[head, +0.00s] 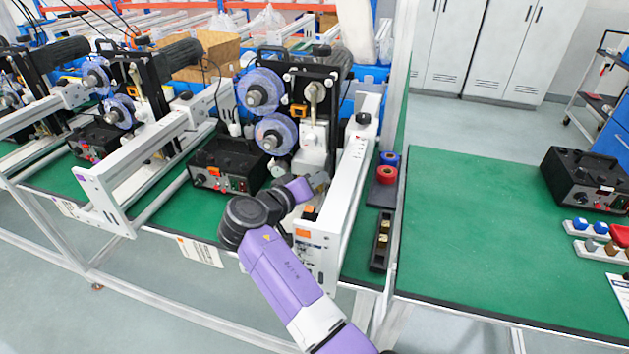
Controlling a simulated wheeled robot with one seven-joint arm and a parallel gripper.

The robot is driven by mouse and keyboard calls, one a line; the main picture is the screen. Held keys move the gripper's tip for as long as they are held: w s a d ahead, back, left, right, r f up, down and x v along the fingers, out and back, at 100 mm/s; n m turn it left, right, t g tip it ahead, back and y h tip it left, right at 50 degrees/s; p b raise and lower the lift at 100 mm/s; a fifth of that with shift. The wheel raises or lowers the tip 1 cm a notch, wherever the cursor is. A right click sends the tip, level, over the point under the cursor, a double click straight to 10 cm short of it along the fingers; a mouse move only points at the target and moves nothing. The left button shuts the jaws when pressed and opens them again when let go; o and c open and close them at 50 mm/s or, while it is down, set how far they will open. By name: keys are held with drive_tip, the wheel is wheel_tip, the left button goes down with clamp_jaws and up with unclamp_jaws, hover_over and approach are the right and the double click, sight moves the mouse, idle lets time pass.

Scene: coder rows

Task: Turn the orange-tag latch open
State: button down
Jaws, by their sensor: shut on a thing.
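The coder machine (320,125) in front of me has a black upright plate, two clear-blue reels and a white lower block. An orange tag (310,208) shows just below my gripper at the machine's lower front. My purple arm reaches up from the bottom, and my gripper (319,182) is at the lower part of this machine. It is shut on the latch there. The jaws and the latch are small and mostly hidden by the wrist, so I cannot tell how far the latch is turned.
A white rail (350,190) stands close to the right of my gripper. A black control box (228,165) sits to the left. Red and blue rolls (387,167) lie right of the rail. The green bench (480,230) at right has clear room.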

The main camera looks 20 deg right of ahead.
drive_tip(key=shift+n+h, duration=0.3)
drive_tip(key=shift+f+n+h+b, duration=0.15)
drive_tip(key=shift+n+h+b, duration=0.15)
drive_tip(key=shift+n+b, duration=0.4)
drive_tip(key=shift+w+a+n+h+b, duration=0.15)
drive_tip(key=shift+n+h+b, duration=0.75)
drive_tip(key=shift+n, duration=0.9)
drive_tip(key=c, duration=1.3)
unclamp_jaws()
drive_tip(key=shift+o, duration=0.2)
